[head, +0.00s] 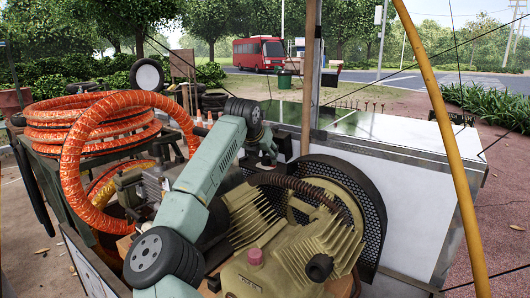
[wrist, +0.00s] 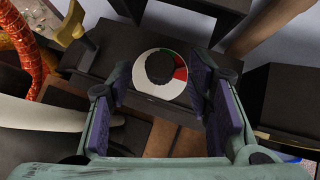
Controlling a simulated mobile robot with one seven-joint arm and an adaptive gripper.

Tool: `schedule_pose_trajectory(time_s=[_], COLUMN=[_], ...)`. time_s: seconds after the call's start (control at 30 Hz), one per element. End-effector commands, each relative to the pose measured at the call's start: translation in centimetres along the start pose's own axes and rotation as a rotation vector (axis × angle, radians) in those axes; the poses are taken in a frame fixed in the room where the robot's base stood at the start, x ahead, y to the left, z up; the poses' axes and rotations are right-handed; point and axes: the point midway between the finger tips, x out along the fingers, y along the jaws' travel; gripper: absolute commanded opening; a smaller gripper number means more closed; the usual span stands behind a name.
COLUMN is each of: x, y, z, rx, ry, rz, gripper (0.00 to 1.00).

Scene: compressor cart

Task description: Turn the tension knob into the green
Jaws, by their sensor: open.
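The tension knob (wrist: 160,68) is a dark round knob in the middle of a dial in the wrist view. The dial is a white ring (wrist: 139,80) with a small green patch at its upper right and a red patch on its right side. I cannot make out a pointer on the knob. My gripper (wrist: 160,88) is open, with one finger left and one right of the dial, apart from the knob. In the head view my gripper (head: 268,147) is beyond the compressor; the knob is hidden there.
The olive compressor (head: 290,250) with its black mesh guard (head: 372,205) stands close to my arm. Orange hose coils (head: 80,120) lie at the left. A yellow bar (head: 440,120) slants down the right. A dark box (wrist: 285,100) is right of my gripper in the wrist view.

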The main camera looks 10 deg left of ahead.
Motion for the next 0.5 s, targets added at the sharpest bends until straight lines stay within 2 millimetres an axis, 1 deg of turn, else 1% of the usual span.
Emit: schedule_pose_trajectory(time_s=[0.1, 0.2, 0.47, 0.5], x=[1.2, 1.7, 1.9, 1.9], y=[0.0, -0.1, 0.0, 0.0], z=[0.1, 0.0, 0.0, 0.0], rx=[-0.002, 0.000, 0.000, 0.000], ry=[0.001, 0.000, -0.001, -0.001], rz=[-0.002, -0.001, -0.001, -0.001], gripper=[0.46, 0.46, 0.46, 0.45])
